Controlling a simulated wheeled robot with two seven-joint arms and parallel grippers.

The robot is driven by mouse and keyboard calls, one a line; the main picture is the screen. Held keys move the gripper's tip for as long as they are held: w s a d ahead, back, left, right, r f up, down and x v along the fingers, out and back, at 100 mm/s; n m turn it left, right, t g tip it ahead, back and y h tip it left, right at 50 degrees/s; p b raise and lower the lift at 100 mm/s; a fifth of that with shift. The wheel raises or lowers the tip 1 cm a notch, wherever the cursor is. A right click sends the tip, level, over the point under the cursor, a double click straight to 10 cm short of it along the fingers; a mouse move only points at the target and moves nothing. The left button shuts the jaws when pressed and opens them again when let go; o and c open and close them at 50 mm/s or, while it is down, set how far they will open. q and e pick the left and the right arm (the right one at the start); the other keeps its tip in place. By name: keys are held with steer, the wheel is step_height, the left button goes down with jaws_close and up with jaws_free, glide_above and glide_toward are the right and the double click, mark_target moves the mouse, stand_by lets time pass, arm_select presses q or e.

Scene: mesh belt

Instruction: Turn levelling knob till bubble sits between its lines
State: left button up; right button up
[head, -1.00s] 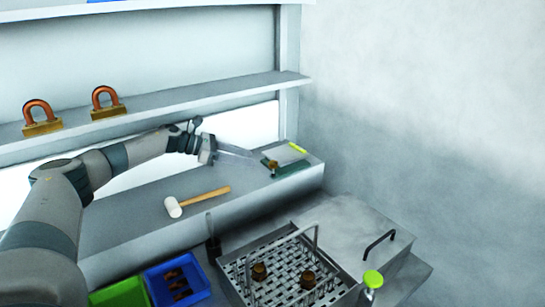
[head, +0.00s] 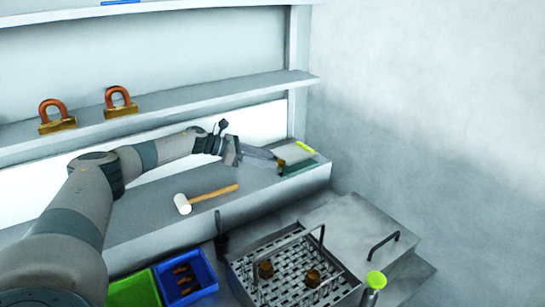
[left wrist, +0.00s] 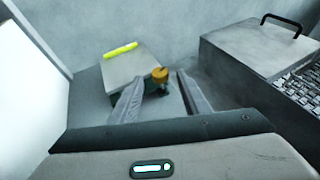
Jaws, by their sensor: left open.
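The levelling device stands on the ledge at the right: a grey plate (left wrist: 128,70) on a dark green base (head: 298,169). A yellow-green vial (left wrist: 120,50) lies along the plate's far edge; it also shows in the head view (head: 305,147). Its bubble and lines are too small to make out. The brass levelling knob (left wrist: 160,74) is at the plate's near corner and shows in the head view (head: 281,162). My left gripper (head: 273,156) is open and empty at the knob. In the left wrist view its fingers appear either side of the knob; I cannot tell whether they touch it.
A white-headed mallet (head: 205,198) lies on the ledge. Below are a mesh basket (head: 240,264) with brass parts, a grey box with a black handle (head: 383,244), a green-capped bottle (head: 376,281), and green (head: 134,290) and blue (head: 204,267) bins. Padlock-shaped pieces (head: 57,124) sit on the shelf.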

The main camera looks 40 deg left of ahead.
mark_target(281, 163)
arm_select(q)
steer(key=shift+p+x, duration=0.35)
steer(key=shift+x, duration=0.9)
steer(key=c, duration=1)
steer(key=shift+c, duration=0.2)
